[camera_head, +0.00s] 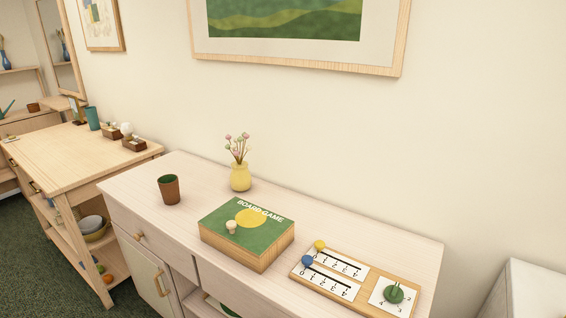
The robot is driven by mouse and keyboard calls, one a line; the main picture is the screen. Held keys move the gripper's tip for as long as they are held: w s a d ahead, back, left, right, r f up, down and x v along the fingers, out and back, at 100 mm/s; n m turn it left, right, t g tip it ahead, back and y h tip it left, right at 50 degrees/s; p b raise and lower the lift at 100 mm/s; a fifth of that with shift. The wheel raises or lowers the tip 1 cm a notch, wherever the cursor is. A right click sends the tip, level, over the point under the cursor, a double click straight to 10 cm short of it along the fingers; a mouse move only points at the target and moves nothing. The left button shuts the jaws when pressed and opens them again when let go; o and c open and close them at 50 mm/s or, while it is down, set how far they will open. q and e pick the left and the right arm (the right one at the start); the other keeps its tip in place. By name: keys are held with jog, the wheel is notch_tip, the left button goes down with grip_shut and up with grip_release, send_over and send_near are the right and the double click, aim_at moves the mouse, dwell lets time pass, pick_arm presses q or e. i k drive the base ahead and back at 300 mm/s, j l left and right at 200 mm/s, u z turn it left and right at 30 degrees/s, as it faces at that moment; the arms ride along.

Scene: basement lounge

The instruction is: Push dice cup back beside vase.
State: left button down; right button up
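The brown dice cup (169,190) with a dark green inside stands upright on the light wooden cabinet top (150,172). The yellow vase (240,178) with pink flowers stands further back and to the right, near the wall. A clear gap of bare wood lies between cup and vase. Neither of my grippers shows in the head view.
A green board game box (262,249) with a small pale knob-like piece (231,226) on it sits right of the cup. A wooden score board (350,292) lies further right. A framed picture (400,60) hangs above. Another wooden table (60,160) stands left.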

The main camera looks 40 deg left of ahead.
aim_at(168, 185)
jog(key=u, duration=2.05)
